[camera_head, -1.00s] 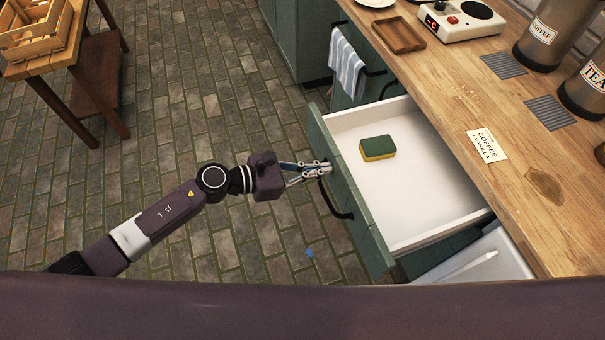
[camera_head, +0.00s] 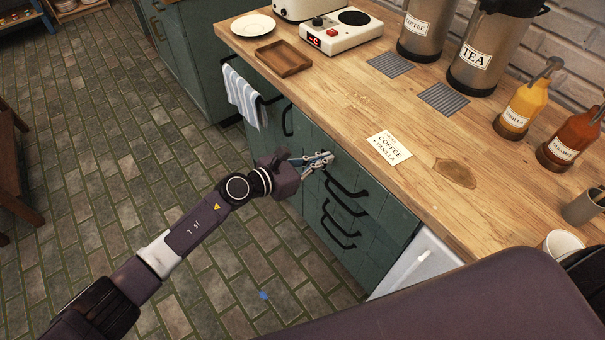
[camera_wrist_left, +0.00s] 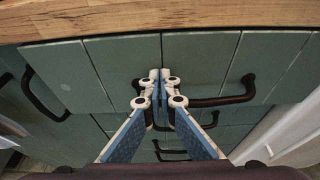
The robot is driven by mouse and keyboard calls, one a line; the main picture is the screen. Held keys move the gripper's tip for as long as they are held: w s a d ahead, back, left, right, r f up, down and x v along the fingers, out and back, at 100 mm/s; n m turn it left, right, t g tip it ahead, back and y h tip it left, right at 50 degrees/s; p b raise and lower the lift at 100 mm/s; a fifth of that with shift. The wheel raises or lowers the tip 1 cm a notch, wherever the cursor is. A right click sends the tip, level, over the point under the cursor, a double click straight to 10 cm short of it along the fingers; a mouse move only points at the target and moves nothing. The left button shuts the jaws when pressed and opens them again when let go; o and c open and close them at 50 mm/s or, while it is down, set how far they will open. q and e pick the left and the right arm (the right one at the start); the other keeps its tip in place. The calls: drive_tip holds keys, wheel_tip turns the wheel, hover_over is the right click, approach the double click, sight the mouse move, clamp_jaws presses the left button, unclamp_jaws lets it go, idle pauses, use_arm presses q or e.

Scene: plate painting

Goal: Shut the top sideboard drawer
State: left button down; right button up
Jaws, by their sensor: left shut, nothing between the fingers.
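The top sideboard drawer (camera_head: 376,200) is a dark green front with a black bar handle (camera_head: 347,188). It sits in line under the wooden worktop, and its inside is hidden. In the left wrist view the drawer front (camera_wrist_left: 205,62) is close under the worktop edge, with its handle (camera_wrist_left: 225,100) right of the fingers. My left gripper (camera_head: 331,156) is shut and empty, with its fingertips at the drawer front, near its upper left part. The fingertips (camera_wrist_left: 162,74) meet together at the front in the left wrist view. My right gripper is not in view.
The worktop (camera_head: 330,110) holds a plate (camera_head: 252,25), a wooden tray (camera_head: 284,58), a hot plate (camera_head: 341,32), urns and bottles. A striped towel (camera_head: 245,95) hangs on the left. Lower drawer handles (camera_head: 338,232) stick out below.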

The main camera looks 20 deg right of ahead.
sight(336, 151)
use_arm(q)
drive_tip(key=d, duration=0.1)
drive_tip(key=w+d+b, duration=0.1)
drive_tip(key=d, duration=0.1)
drive_tip(key=shift+w+d, duration=0.15)
drive_tip(key=shift+d, duration=0.3)
drive_tip(key=shift+w+r, duration=0.1)
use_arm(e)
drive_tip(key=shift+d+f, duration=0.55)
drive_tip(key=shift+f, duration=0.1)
use_arm(q)
drive_tip(key=shift+d+r, duration=0.1)
